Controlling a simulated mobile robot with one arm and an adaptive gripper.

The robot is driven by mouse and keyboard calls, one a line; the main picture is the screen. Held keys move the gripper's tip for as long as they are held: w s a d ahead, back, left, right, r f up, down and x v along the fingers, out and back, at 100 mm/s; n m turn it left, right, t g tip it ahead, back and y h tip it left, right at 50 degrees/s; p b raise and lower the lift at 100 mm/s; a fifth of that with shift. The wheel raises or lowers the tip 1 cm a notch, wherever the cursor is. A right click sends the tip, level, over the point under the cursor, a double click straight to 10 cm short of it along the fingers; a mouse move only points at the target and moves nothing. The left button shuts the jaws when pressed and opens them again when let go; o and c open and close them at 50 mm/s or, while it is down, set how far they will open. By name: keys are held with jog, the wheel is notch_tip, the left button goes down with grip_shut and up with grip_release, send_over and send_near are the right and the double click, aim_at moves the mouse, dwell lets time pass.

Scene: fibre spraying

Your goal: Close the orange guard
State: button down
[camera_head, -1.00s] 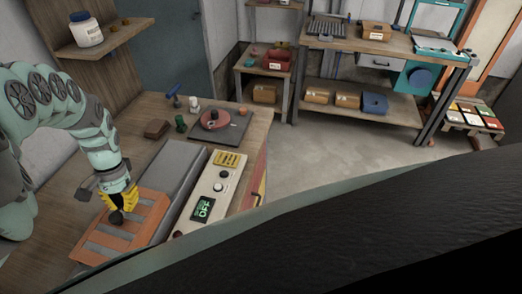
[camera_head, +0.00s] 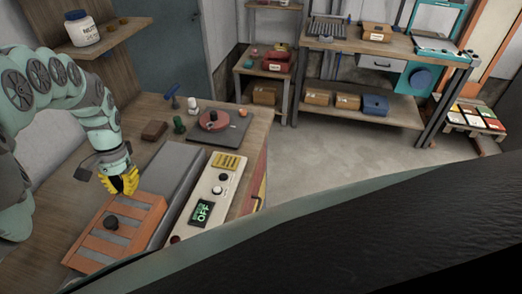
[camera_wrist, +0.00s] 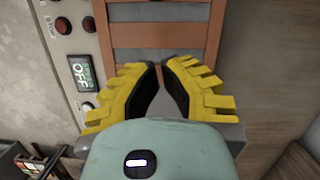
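In the wrist view the guard (camera_wrist: 102,25) fills the upper middle, and the knob is not seen.
A cream control panel (camera_head: 232,182) beside the bed has buttons and a green display (camera_head: 201,212) reading OFF. A dark board with a red round item (camera_head: 213,120), a brown block (camera_head: 154,130) and small tools lie farther back on the wooden bench. Shelves stand behind open floor.

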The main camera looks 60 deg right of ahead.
jog(key=shift+w+a+r, duration=0.1)
jog(key=shift+a+r, duration=0.05)
jog(key=shift+r, duration=0.3)
jog(key=b+v, duration=0.1)
jog(key=v, duration=0.6)
jog(key=shift+r+b, duration=0.3)
jog(key=shift+b, duration=0.1)
